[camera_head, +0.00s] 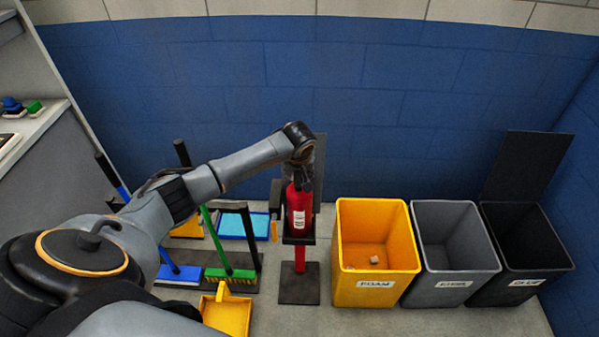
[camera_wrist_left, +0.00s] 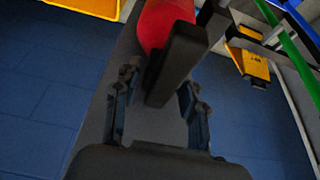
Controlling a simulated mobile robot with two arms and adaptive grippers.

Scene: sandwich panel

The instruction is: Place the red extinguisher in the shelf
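The red extinguisher (camera_head: 299,210) with a white label stands upright at the small dark shelf (camera_head: 299,240) on a red post, in the middle of the head view. In the left wrist view its red body (camera_wrist_left: 160,22) shows at the top, with a dark handle-like part below it. My left gripper (camera_wrist_left: 158,88) has its two fingers apart, around or just beside that dark part, with gaps visible. In the head view my left arm reaches to the top of the extinguisher, and its wrist hides the fingers. My right gripper is in neither view.
A yellow bin (camera_head: 345,285), a grey bin (camera_head: 470,285) and a black bin (camera_head: 555,260) stand right of the shelf. Brooms, including a green one (camera_head: 232,274), and a yellow dustpan (camera_head: 228,312) are at left. A blue wall (camera_head: 400,100) is behind.

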